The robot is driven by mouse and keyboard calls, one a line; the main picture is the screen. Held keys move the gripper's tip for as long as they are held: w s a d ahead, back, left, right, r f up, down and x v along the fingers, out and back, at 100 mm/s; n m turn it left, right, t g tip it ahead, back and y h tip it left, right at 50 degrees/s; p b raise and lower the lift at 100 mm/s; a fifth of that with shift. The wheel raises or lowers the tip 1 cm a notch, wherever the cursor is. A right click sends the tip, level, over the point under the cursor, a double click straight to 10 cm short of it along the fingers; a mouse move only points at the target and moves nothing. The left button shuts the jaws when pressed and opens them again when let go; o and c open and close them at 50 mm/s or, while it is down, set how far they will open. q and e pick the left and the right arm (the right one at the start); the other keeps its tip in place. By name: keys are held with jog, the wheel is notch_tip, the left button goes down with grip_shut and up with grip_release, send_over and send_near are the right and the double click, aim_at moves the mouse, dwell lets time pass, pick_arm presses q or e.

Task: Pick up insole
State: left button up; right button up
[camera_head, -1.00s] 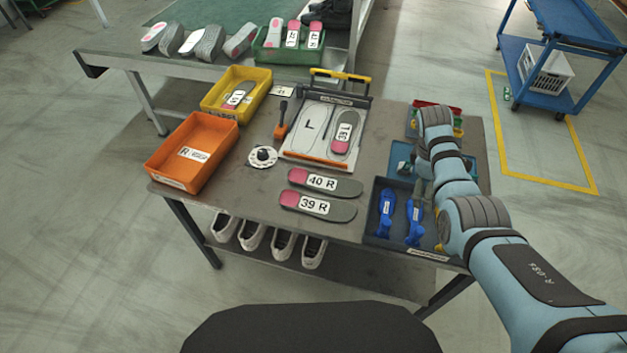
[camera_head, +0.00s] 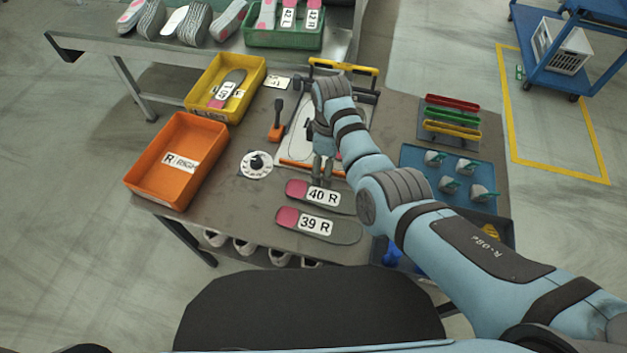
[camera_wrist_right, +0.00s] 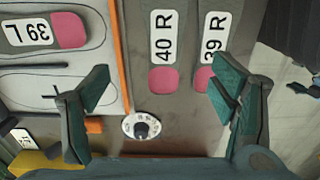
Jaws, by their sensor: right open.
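A grey insole with a pink heel marked 40 R (camera_head: 298,188) lies flat on the table; it also shows in the right wrist view (camera_wrist_right: 164,80). The insole marked 39 R (camera_head: 346,234) lies just in front of it and shows in the right wrist view (camera_wrist_right: 204,76). The insole marked 39 L (camera_wrist_right: 70,30) lies on the white outlined board (camera_head: 286,149); my arm hides it in the head view. My right gripper (camera_head: 323,180) points down, open and empty, just behind 40 R. In its wrist view, 40 R lies between the spread fingers (camera_wrist_right: 160,92). My left gripper is out of view.
An orange bin (camera_head: 132,178) and a yellow bin (camera_head: 193,103) with an insole stand left. A round dial (camera_head: 256,164) and an orange-based tool (camera_head: 277,132) are near the board. A blue tray (camera_head: 408,158) and coloured racks (camera_head: 452,116) are right.

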jog(key=b, duration=0.5)
send_over(327, 197)
jog(key=s, duration=0.1)
jog(key=f, duration=0.7)
jog(key=shift+s+a+f, duration=0.1)
jog(key=shift+a+f, duration=0.1)
jog(key=f+b, duration=0.2)
jog(key=f, duration=0.1)
jog(key=w+f+b, duration=0.1)
jog(key=f+b, duration=0.1)
jog(key=b, duration=0.1)
jog(key=shift+w+d+f, duration=0.2)
jog(key=shift+f, duration=0.2)
jog(key=shift+s+r, duration=0.1)
jog(key=shift+r, duration=0.15)
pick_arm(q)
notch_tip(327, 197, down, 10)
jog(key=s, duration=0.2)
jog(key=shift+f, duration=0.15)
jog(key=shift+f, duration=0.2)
pick_arm(e)
jog(key=shift+f, duration=0.3)
jog(key=shift+c, duration=0.5)
jog(key=c, duration=1.1)
jog(key=shift+o, duration=0.2)
